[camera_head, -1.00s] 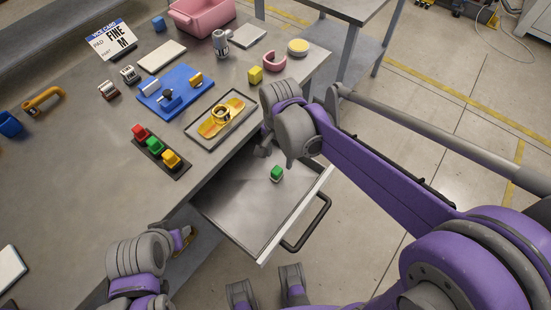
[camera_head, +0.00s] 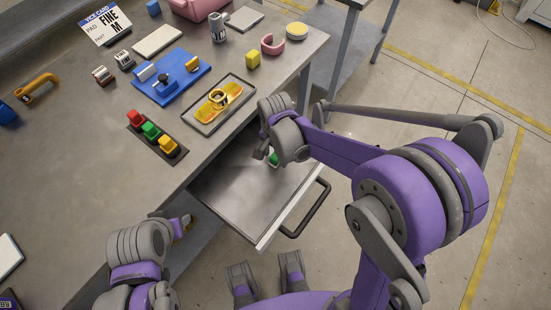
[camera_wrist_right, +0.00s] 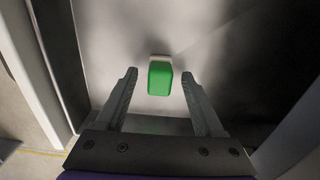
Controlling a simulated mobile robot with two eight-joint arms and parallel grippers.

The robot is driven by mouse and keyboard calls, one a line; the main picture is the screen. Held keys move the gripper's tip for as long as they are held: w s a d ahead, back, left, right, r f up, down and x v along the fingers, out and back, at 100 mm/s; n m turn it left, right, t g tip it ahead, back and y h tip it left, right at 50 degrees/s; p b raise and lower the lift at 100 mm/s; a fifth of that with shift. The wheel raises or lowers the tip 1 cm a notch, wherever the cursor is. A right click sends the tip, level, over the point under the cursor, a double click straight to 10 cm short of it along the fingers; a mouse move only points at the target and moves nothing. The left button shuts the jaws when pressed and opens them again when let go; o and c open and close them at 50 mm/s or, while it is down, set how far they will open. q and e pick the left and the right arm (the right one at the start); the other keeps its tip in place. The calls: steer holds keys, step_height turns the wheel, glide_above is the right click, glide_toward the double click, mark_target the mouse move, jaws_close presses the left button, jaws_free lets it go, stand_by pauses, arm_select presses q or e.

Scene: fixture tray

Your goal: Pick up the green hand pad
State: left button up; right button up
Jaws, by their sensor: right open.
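A small green hand pad (camera_head: 273,160) with a pale base lies in the open drawer (camera_head: 237,199), partly hidden by my right arm in the head view. In the right wrist view the green pad (camera_wrist_right: 160,79) stands out clearly against the drawer's grey floor. My right gripper (camera_wrist_right: 159,76) is open, with one finger on each side of the pad in the picture; I see no contact. In the head view my right gripper (camera_head: 262,150) hangs over the drawer. My left gripper (camera_head: 184,222) is low at the table's front edge, mostly hidden by its wrist.
Another green block (camera_head: 151,131) sits between a red and a yellow one on a dark strip on the table. A tray (camera_head: 224,119) with a yellow part lies behind the drawer. The drawer's front wall and black handle (camera_head: 309,211) border the drawer.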

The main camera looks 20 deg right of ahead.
jaws_close()
stand_by(0.3)
step_height(320, 180, up, 10)
steer(key=shift+p, duration=0.6)
steer(key=c, duration=0.7)
jaws_free()
jaws_close()
